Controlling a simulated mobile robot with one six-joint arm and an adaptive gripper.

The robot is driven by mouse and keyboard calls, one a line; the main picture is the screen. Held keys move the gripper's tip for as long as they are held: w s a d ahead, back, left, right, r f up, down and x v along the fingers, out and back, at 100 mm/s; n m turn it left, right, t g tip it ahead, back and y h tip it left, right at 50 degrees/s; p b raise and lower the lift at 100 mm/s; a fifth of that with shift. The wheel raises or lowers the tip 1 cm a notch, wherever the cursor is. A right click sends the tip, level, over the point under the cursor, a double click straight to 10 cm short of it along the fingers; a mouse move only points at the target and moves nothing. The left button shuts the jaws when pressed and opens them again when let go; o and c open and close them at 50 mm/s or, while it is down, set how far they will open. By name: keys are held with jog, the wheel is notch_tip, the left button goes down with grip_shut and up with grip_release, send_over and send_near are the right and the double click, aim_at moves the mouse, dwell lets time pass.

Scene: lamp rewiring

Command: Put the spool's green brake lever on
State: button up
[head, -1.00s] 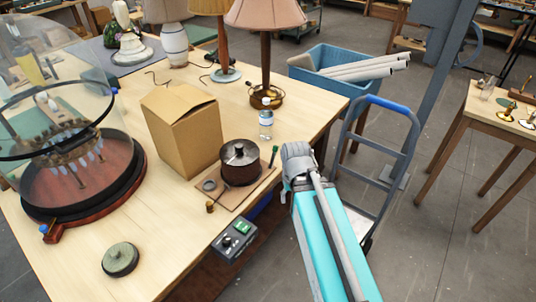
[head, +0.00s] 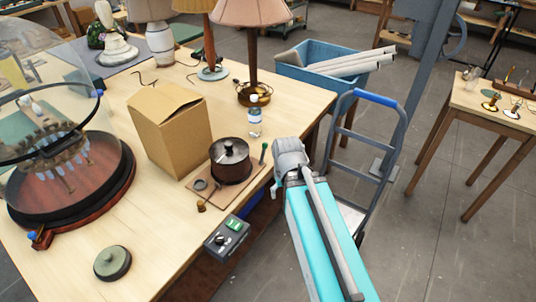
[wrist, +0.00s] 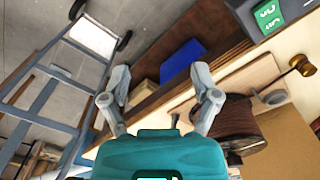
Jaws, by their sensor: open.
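In the wrist view the spool (wrist: 240,118) is on the right. My gripper (wrist: 160,98) is open, its grey fingers wide apart with nothing held. It is around the table's edge, left of the spool in that view. The head view does not show its fingertips clearly.
A cardboard box (head: 172,132) stands behind the spool and a bottle (head: 255,118) behind the lever. A control box (head: 227,239) hangs at the table's front edge. A blue-handled trolley (head: 372,165) is right of my arm.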

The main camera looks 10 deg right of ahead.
jog(key=shift+w+f, duration=0.1)
jog(key=shift+f, duration=0.1)
jog(key=c, duration=0.4)
jog(key=shift+w+f+b, duration=0.2)
jog(key=shift+f+b, duration=0.05)
jog(key=shift+b, duration=0.2)
jog(key=shift+c, duration=1.2)
jog(key=w+f+m+y+b, duration=0.1)
jog(key=w+f+y+b, duration=0.1)
jog(key=w+b, duration=0.1)
jog(key=w+a+f+m+y+b, duration=0.1)
jog(key=w+f+y+b, duration=0.1)
jog(key=w+f+b, duration=0.1)
jog(key=shift+w+a+f+y+b, duration=0.2)
jog(key=shift+f+y+b, duration=0.15)
jog(key=shift+b, duration=0.25)
grip_shut()
jog(key=w+d+f+m+t+y+b, duration=0.2)
jog(key=w+d+y+b, duration=0.1)
jog(key=w+y+b, duration=0.3)
jog(key=w+d+f+m+t+y+b, duration=0.1)
jog(key=w+d+m+t+y+b, duration=0.25)
jog(key=w+b, duration=0.5)
jog(key=w+d+r+m+t+y+b, duration=0.1)
jog(key=w+d+t+y+b, duration=0.1)
jog(key=d+b, duration=0.5)
jog(key=shift+w+d+r+y, duration=0.15)
jog(key=shift+w+d+y, duration=0.75)
jog(key=shift+d, duration=0.65)
jog(key=shift+m+t, duration=0.25)
